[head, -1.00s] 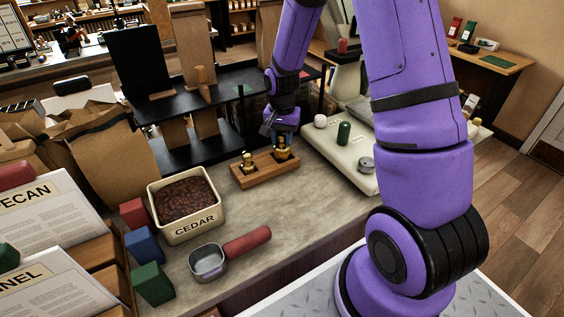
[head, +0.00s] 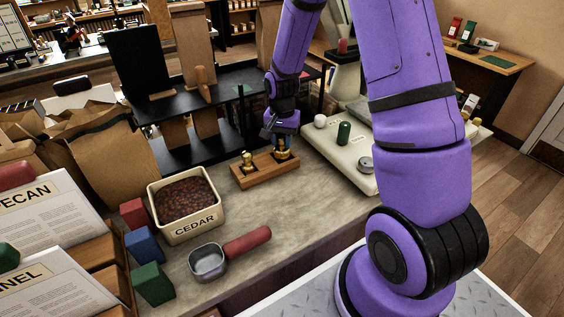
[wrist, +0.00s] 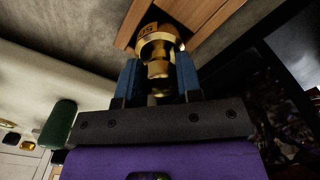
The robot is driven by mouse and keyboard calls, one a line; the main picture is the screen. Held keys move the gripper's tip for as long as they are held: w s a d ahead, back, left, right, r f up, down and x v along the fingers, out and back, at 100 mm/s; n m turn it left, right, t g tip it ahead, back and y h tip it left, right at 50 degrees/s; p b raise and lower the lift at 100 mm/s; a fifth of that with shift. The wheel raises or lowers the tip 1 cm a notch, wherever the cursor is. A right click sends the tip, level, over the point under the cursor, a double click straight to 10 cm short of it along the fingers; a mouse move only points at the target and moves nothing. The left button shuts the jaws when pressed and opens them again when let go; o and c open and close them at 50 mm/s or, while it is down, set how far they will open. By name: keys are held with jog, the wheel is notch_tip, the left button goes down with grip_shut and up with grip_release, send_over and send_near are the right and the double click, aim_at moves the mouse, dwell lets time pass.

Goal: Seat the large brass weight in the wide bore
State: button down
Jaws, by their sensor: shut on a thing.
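My gripper (head: 281,143) is shut on a brass weight, which looks like the large one (head: 282,154), at the right end of a wooden block (head: 262,176). In the wrist view the two blue fingers (wrist: 158,80) stand on either side of the weight's neck (wrist: 157,68). The weight's wide body (wrist: 158,42) is at the wooden block (wrist: 205,14). The wide bore is hidden under the weight, and I cannot tell how deep the weight sits. A second brass weight (head: 248,161) stands upright at the block's left end.
A cream CEDAR bin (head: 190,232) of dark pieces stands left of the block. A metal scoop (head: 208,263) lies in front. A pale scale-like slab (head: 345,163) with a green cylinder (head: 344,133) is at right. A black shelf (head: 180,155) stands behind. The counter before the block is clear.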

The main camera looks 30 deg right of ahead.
jog(key=shift+f, duration=0.3)
dwell(0.4)
jog(key=c, duration=0.7)
grip_release()
notch_tip(320, 180, up, 10)
jog(key=shift+f, duration=0.25)
jog(key=shift+r, duration=0.65)
